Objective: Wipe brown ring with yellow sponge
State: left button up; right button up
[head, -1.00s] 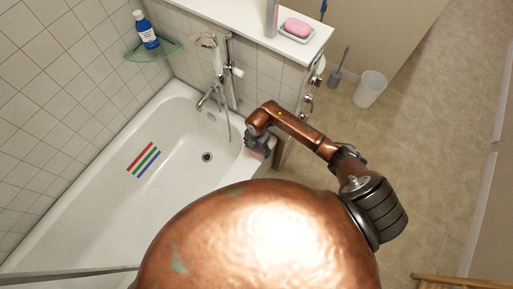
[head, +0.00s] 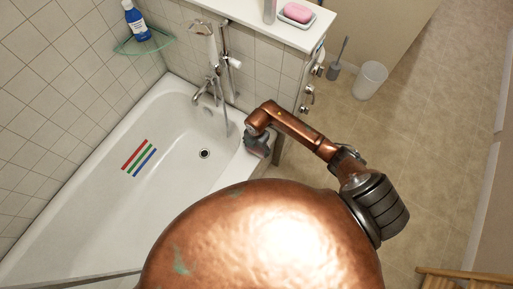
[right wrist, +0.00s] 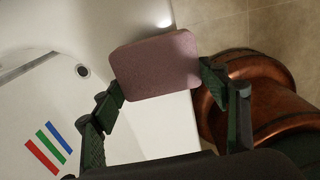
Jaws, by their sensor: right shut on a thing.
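My right gripper (head: 258,147) is over the near right rim of the white bathtub (head: 75,240). In the right wrist view its two fingers (right wrist: 160,85) are shut on the sides of a flat, rounded block (right wrist: 155,62). The block has a sponge's shape but looks dull mauve-pink, not yellow. It covers part of the white rim below; I cannot tell if it touches. No brown ring shows in either view. Red, green and blue stripes (head: 138,158) lie inside the tub, and they also show in the right wrist view (right wrist: 50,148). My left gripper is out of view.
The drain (head: 204,153) and tap (head: 206,90) are at the tub's far end. A blue bottle (head: 135,20) stands on a corner glass shelf (head: 145,44). Pink soap (head: 298,12) sits on the ledge. A white bin (head: 370,80) and toilet brush (head: 336,65) stand on the floor.

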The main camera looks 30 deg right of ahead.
pick_arm(q)
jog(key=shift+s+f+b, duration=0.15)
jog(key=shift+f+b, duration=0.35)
jog(key=shift+b, duration=0.05)
pick_arm(e)
jog(key=shift+f, duration=1.05)
jog(key=shift+d, duration=0.1)
jog(key=shift+w+d, duration=0.5)
jog(key=shift+d, duration=0.35)
jog(key=shift+w+d, duration=0.5)
jog(key=shift+d, duration=0.3)
pick_arm(q)
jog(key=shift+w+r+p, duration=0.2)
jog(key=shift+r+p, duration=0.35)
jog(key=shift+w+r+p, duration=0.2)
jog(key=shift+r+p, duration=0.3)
jog(key=shift+p, duration=0.05)
pick_arm(e)
jog(key=shift+s+a, duration=0.55)
jog(key=shift+a, duration=0.35)
jog(key=shift+s+a, duration=0.55)
jog(key=shift+a, duration=0.3)
